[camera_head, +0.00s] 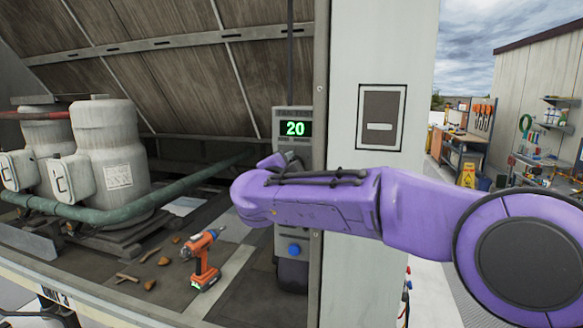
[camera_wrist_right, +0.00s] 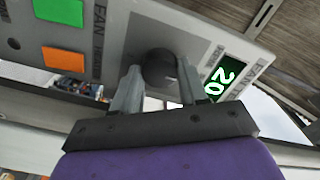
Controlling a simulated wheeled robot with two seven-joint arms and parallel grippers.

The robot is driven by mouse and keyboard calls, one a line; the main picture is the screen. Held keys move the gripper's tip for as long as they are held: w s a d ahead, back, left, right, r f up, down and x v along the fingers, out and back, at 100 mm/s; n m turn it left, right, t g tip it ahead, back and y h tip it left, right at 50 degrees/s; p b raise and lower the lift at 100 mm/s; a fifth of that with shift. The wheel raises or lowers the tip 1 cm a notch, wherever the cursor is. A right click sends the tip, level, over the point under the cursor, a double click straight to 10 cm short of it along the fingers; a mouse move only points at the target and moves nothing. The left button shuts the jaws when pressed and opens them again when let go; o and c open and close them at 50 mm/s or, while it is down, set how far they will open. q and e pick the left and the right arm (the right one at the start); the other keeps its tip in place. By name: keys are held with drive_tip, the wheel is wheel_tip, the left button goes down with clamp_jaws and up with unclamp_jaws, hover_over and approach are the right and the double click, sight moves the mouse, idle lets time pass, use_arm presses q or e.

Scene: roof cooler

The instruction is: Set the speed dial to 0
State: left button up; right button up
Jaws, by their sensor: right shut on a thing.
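The speed dial is a dark round knob (camera_wrist_right: 158,66) on the grey control panel (camera_wrist_right: 190,28). My right gripper (camera_wrist_right: 159,84) is shut on the knob, with one finger on each side of it. In the head view the purple right arm reaches in from the right, and its gripper (camera_head: 279,160) is at the panel front, hiding the dial. The green display (camera_head: 295,128) above reads 20. The same display (camera_wrist_right: 218,84) shows tilted in the wrist view. My left gripper is in neither view.
A green button (camera_wrist_right: 60,10) and an orange button (camera_wrist_right: 63,58) are on the panel near the dial. A blue button (camera_head: 294,249) is lower down. An orange drill (camera_head: 203,262) lies on the deck, beside grey compressor tanks (camera_head: 110,150). A pale post (camera_head: 375,55) stands right of the panel.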

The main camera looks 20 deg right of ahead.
idle(0.5)
drive_tip(key=o, duration=1.1)
drive_tip(key=shift+d, duration=0.1)
drive_tip(key=shift+c, duration=0.2)
drive_tip(key=b+v, duration=0.5)
drive_tip(key=v, duration=0.5)
drive_tip(key=shift+s, duration=0.1)
